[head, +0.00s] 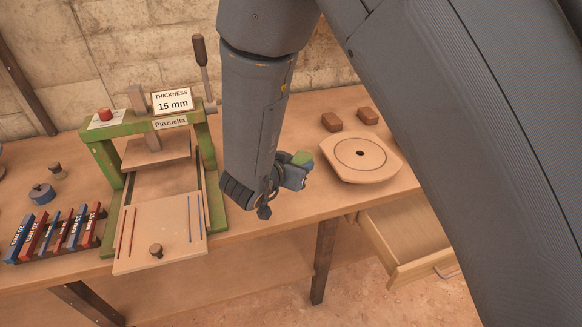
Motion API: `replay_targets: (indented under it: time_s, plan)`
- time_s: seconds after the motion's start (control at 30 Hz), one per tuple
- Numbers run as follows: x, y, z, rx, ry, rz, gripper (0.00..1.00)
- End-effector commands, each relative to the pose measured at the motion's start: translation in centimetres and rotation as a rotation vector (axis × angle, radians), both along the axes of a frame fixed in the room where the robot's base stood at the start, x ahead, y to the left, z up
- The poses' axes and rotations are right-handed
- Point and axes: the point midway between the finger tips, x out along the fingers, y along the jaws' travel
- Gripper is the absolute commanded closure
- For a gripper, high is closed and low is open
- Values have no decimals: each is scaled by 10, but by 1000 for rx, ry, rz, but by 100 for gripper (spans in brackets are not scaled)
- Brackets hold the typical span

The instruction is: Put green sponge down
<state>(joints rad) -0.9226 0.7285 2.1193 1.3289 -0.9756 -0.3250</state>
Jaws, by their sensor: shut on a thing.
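My gripper (299,170) is at the end of my arm, over the table between the green press and the round wooden plate. It is shut on the green sponge (302,158). Only a small green piece of the sponge shows past the jaws; the rest is hidden by the gripper. The sponge appears to be held above the tabletop (285,140), but I cannot tell how high.
A green press (107,165) with a pulled-out board (180,225) stands left of my arm. An open drawer (415,235) juts out below. Red and blue bars (60,232) lie far left.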

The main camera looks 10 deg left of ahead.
Motion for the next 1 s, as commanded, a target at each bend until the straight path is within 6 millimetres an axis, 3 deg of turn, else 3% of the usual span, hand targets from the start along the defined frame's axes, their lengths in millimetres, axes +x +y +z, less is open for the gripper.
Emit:
replay_targets:
  time_s: [0.3,0.57,0.8,1.0]
  plan:
    - [-2,0,-44,-2,3,-3,84]
    - [-2,1,-62,-2,0,-1,84]
    - [-2,2,-91,-1,1,0,84]
    - [-2,2,-99,0,0,0,84]
